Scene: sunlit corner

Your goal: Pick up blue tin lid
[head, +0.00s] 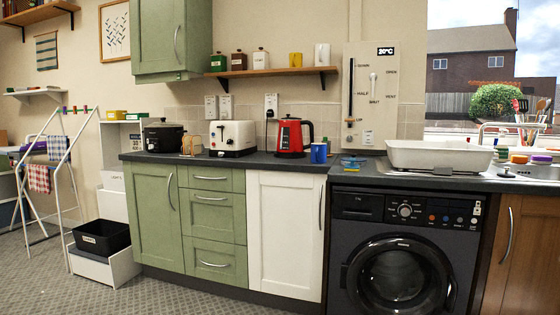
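A small, low blue-topped item (353,160) sits on the dark worktop (345,173), between the blue mug and the white basin. It may be the blue tin lid, but it is too small to tell whether it is a loose lid or a lid on a container. No other clear blue lid shows. Neither of my grippers is in view.
A blue mug (319,153) and red kettle (292,138) stand left of it. A white basin (440,155) stands to its right, above the dark washing machine (403,250). A wall panel (369,97) rises behind. Grey floor (180,300) shows at lower left.

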